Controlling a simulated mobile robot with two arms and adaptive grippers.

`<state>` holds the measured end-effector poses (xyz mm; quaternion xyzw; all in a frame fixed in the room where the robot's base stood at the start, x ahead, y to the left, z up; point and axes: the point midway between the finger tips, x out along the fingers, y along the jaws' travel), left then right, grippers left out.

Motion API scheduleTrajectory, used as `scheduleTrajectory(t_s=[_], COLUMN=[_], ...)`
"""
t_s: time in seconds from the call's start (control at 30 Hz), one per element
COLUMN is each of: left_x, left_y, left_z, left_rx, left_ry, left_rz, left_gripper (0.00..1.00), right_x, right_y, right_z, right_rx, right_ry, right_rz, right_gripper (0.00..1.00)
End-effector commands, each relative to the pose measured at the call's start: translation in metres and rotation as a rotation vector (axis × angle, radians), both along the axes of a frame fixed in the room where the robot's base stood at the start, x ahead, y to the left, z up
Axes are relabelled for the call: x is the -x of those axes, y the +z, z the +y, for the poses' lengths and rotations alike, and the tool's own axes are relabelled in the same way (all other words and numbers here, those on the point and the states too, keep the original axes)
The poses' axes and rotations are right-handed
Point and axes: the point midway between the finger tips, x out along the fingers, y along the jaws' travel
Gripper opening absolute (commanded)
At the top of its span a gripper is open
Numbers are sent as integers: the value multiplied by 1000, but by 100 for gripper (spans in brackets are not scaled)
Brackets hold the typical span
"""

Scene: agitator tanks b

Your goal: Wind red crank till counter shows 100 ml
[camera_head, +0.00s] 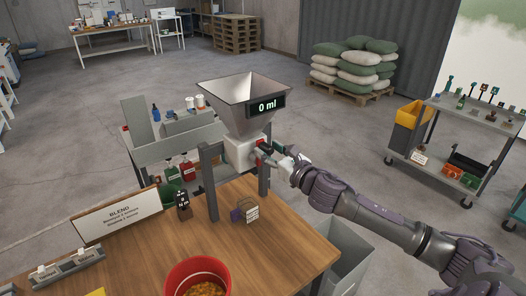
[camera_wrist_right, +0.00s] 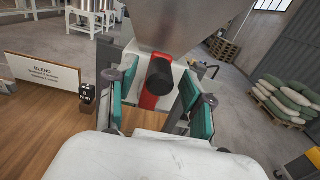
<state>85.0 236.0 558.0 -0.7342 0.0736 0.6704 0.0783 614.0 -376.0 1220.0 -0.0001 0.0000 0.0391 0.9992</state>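The hopper (camera_head: 243,92) is a grey metal funnel on a white housing (camera_head: 239,154), held by a grey stand at the table's far edge. Its counter (camera_head: 265,106) reads "0 ml". The red crank (camera_wrist_right: 149,101) is on the front of the housing, with a black knob (camera_wrist_right: 160,75) at its upper end. In the head view my right gripper (camera_head: 276,153) is at the crank and hides most of it. In the right wrist view its teal-padded fingers are apart, on either side of the knob, with visible gaps. My left gripper is not in view.
On the wooden table (camera_head: 150,247) are a BLEND sign (camera_head: 119,213), a red bowl (camera_head: 192,268) of brown pieces, and a small tagged block (camera_head: 249,209). A grey bin (camera_head: 350,250) stands beside the table. A grey cart (camera_head: 465,135) is at right.

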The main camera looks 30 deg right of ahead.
Motion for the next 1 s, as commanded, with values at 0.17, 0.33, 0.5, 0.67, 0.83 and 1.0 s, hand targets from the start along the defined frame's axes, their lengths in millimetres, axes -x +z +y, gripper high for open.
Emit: scheduleTrajectory(t_s=[0.17,0.33,0.5,0.67,0.83,1.0], left_x=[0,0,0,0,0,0], left_y=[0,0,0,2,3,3], left_z=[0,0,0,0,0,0], left_rx=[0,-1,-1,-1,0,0], left_ry=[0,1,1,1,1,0], left_rz=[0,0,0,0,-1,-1], left_gripper=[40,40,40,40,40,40], right_x=[0,0,0,-1,-2,-2], right_y=[0,0,-2,-5,-6,-6], right_z=[0,0,-7,-18,-24,-24], right_rx=[0,0,-99,-301,-415,-422], right_ry=[0,0,-2,-2,0,0], right_rz=[0,0,9,26,35,35], right_gripper=[17,0,0,0,0,0])
